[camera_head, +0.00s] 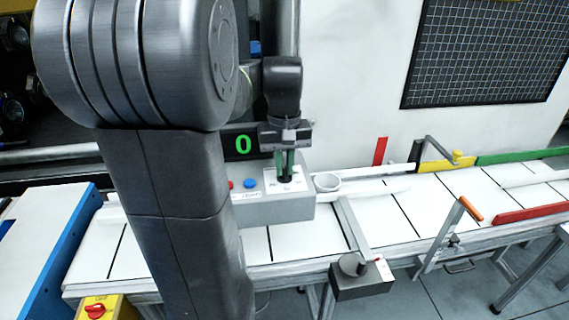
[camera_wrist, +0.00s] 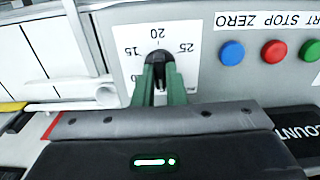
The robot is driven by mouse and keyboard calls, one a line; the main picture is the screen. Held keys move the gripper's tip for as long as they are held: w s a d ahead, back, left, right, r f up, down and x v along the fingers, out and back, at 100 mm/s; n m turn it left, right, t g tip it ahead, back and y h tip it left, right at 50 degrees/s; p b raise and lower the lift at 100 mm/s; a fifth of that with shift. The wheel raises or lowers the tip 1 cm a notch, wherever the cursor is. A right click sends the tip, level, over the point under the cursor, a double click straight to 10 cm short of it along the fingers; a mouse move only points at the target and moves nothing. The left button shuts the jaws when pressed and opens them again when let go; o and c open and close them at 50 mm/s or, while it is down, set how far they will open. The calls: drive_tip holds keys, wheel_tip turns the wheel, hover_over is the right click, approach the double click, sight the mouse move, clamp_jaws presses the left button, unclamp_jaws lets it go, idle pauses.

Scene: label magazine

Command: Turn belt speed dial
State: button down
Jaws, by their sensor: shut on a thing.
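The belt speed dial (camera_wrist: 158,58) is a black knob on a white scale plate (camera_wrist: 187,54) marked 15, 20 and 25 in the wrist view. It sits on a grey control box (camera_head: 272,211), where the dial (camera_head: 285,179) shows below my gripper in the head view. My gripper (camera_wrist: 160,72) has its two green fingers closed on the sides of the knob. The head view shows the gripper (camera_head: 285,163) pointing down onto the box. The fingers hide part of the knob, and I cannot tell its exact setting.
Blue (camera_wrist: 232,51) and red (camera_wrist: 273,51) buttons sit beside the dial. A display (camera_head: 242,145) reads a green 0 behind the box. The white conveyor (camera_head: 400,205) runs right, with an orange-handled lever (camera_head: 470,208) and a red rail (camera_head: 530,213).

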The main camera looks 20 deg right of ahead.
sight(285, 169)
drive_tip(key=c, duration=1.5)
unclamp_jaws()
drive_tip(key=shift+r, duration=0.1)
wheel_tip(285, 169, up, 7)
drive_tip(key=shift+r, duration=0.15)
wheel_tip(285, 169, down, 8)
drive_tip(key=shift+r, duration=0.15)
drive_tip(key=shift+m, duration=0.3)
drive_tip(key=shift+r, duration=0.1)
